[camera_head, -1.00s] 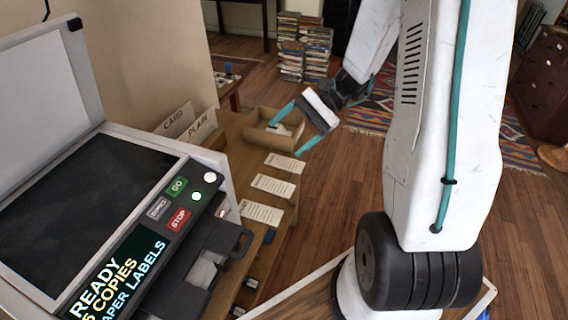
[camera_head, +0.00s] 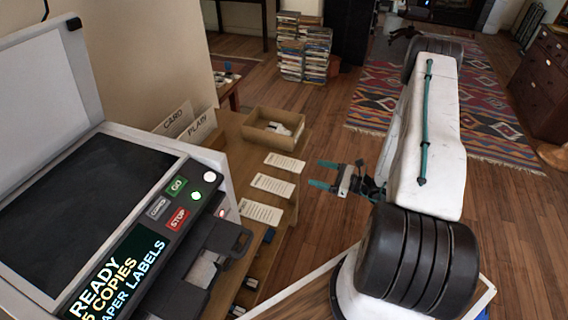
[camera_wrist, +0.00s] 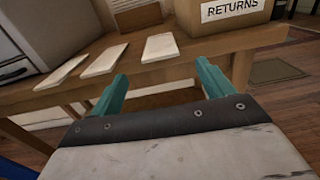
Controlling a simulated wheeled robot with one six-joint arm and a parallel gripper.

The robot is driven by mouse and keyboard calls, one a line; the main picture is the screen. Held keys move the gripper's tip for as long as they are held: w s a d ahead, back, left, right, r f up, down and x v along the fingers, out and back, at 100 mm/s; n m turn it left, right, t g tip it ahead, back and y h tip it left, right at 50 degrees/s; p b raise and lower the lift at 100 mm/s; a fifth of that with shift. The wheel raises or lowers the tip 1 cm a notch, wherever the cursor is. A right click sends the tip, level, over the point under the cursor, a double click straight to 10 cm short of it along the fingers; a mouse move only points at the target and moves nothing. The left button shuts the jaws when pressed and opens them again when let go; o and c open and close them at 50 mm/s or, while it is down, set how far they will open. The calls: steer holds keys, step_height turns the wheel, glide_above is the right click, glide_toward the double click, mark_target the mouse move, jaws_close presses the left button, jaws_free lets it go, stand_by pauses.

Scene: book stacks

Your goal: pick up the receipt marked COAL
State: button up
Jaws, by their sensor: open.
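Three pale receipts lie in a row on the wooden desk: a far one (camera_head: 284,162), a middle one (camera_head: 272,186) and a near one (camera_head: 261,213). They also show in the wrist view, at left (camera_wrist: 60,73), middle (camera_wrist: 104,61) and right (camera_wrist: 160,47). Their print is too small to read, so I cannot tell which is marked COAL. My gripper (camera_head: 322,174) is open and empty, with teal fingers, to the right of the desk edge. In the wrist view my gripper (camera_wrist: 160,92) points at the desk front, apart from the receipts.
A cardboard box (camera_head: 262,137) marked RETURNS (camera_wrist: 215,24) stands at the desk's far end. A copier (camera_head: 85,200) with a lit screen fills the left. CARD and PLAIN signs (camera_head: 190,125) stand behind.

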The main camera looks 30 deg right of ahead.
glide_toward(285, 163)
steer(key=shift+w+a+f, duration=0.1)
steer(key=shift+w+a, duration=0.15)
steer(key=shift+w, duration=0.3)
steer(key=shift+w+a+f, duration=0.15)
steer(key=shift+w+a, duration=0.15)
steer(key=shift+w, duration=0.25)
steer(key=c, duration=1.1)
